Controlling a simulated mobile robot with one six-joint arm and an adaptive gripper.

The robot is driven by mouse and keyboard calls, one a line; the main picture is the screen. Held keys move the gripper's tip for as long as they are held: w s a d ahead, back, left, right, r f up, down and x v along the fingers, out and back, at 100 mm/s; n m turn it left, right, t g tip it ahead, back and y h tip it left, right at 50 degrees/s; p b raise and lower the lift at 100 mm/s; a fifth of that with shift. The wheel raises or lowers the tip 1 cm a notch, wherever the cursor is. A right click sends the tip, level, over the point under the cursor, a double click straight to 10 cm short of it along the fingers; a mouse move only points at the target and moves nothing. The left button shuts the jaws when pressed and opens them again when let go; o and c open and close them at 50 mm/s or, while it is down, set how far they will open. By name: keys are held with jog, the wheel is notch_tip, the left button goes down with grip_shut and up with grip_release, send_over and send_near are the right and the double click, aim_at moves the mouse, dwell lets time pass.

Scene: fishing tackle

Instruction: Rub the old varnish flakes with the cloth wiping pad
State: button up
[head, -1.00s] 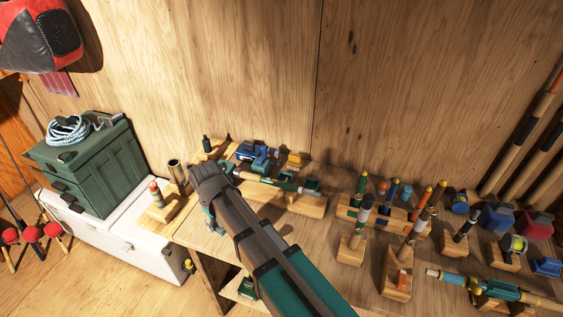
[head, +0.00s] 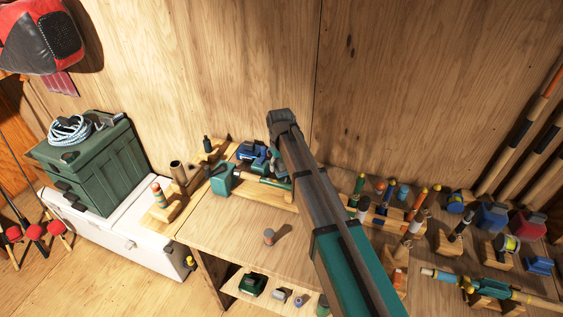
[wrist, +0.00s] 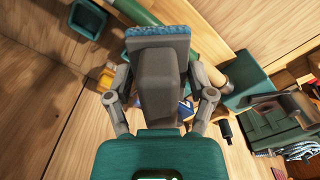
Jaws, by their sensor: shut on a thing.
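The cloth wiping pad (wrist: 158,82) shows in the wrist view as a grey block with a blue fuzzy face at its far edge. My gripper (wrist: 160,95) is shut on it, with a finger on each side. A green rod (wrist: 200,42) on teal supports lies beyond the pad, partly covered by it. I cannot tell whether the pad touches the rod. In the head view the rod (head: 268,182) lies on a wooden base at the back of the bench, and my arm hides my gripper and the pad. I cannot make out the old varnish flakes.
A blue tool (head: 250,153) sits behind the rod. Several floats and small stands (head: 405,220) crowd the right of the bench. A green tackle box (head: 95,160) stands at left.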

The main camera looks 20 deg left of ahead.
aim_at(283, 184)
jog(key=shift+w+d, duration=0.35)
jog(key=shift+w, duration=0.05)
notch_tip(283, 184, down, 8)
jog(key=b, duration=0.7)
jog(key=shift+r+b, duration=0.1)
jog(key=shift+b, duration=0.3)
jog(key=shift+w+a+r, duration=0.15)
jog(key=shift+a+r, duration=0.1)
jog(key=shift+a, duration=0.5)
jog(key=shift+w+a, duration=0.15)
jog(key=shift+a, duration=2)
jog(key=shift+s+d, duration=0.2)
jog(key=shift+d, duration=1.25)
jog(key=shift+s+d, duration=0.2)
jog(key=shift+d, duration=1.25)
notch_tip(283, 184, up, 8)
jog(key=p, duration=0.8)
jog(key=shift+w+f, duration=0.1)
jog(key=shift+f, duration=0.15)
